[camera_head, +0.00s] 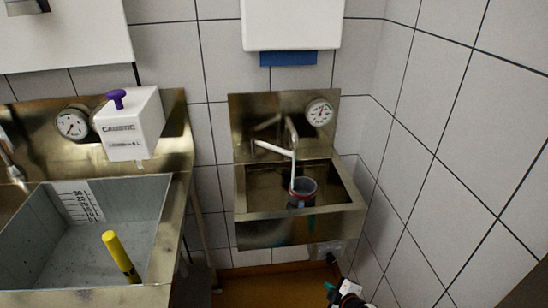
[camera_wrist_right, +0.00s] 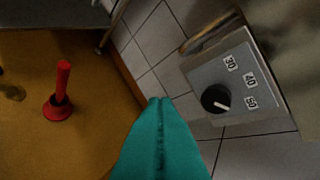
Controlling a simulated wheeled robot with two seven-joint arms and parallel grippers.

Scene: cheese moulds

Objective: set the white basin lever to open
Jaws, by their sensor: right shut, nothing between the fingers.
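The white lever (camera_head: 272,148) is above the small steel hand basin (camera_head: 300,232) in the head view. It lies nearly level, from its left end by the back plate to the tap pipe (camera_head: 292,172). My right gripper (camera_head: 329,291) is low at the bottom of the head view, below the basin and well away from the lever. Its teal fingers (camera_wrist_right: 160,103) are shut with nothing between them in the right wrist view. The lever is not in that view. My left gripper is not in view.
A dark-rimmed cup (camera_head: 302,188) stands in the basin. A grey dial box (camera_wrist_right: 235,80) with a black knob (camera_wrist_right: 216,98) is near the right fingers. A red plunger (camera_wrist_right: 62,85) stands on the floor. A large sink (camera_head: 85,240) is left, tiled wall right.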

